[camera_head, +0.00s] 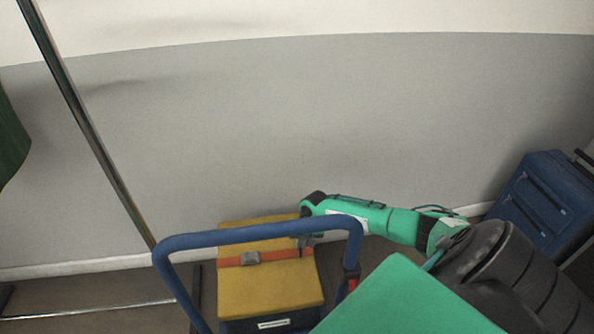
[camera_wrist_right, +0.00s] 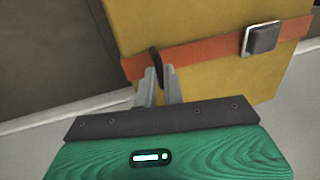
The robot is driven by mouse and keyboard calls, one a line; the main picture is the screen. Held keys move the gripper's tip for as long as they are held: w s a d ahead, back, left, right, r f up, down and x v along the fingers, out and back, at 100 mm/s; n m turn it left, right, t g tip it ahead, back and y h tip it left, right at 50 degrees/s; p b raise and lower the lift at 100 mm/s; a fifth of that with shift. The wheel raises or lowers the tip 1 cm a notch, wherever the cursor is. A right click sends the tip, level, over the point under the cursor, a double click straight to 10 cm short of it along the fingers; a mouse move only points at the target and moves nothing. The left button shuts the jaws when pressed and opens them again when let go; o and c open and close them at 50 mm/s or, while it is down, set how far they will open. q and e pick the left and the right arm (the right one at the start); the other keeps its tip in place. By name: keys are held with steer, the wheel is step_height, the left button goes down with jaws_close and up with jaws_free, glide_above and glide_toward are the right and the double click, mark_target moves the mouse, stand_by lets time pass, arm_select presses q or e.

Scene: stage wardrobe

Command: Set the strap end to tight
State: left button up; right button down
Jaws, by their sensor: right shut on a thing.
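An orange strap (camera_head: 280,254) runs across the top of a yellow case (camera_head: 268,287), with a grey buckle (camera_head: 250,258) on it. In the right wrist view the strap (camera_wrist_right: 205,56) and its dark buckle (camera_wrist_right: 262,39) cross the yellow face. A dark strap end (camera_wrist_right: 154,54) stands at the strap's left part in that view. My right gripper (camera_wrist_right: 160,84) is shut on this strap end, its fingertips close to the case. In the head view my right gripper (camera_head: 305,243) is at the strap's right end, partly behind a blue bar. My left gripper is not in view.
A blue tubular handle (camera_head: 258,234) arches in front of the yellow case. A metal pole (camera_head: 90,130) rises at the left. A blue drawer cabinet (camera_head: 543,200) stands at the right. The grey wall (camera_head: 300,120) is behind the case.

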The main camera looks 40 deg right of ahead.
steer(key=shift+s+f, duration=0.15)
steer(key=shift+s, duration=0.1)
steer(key=c, duration=1.6)
jaws_free()
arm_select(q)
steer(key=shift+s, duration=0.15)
arm_select(e)
steer(key=shift+o, duration=0.5)
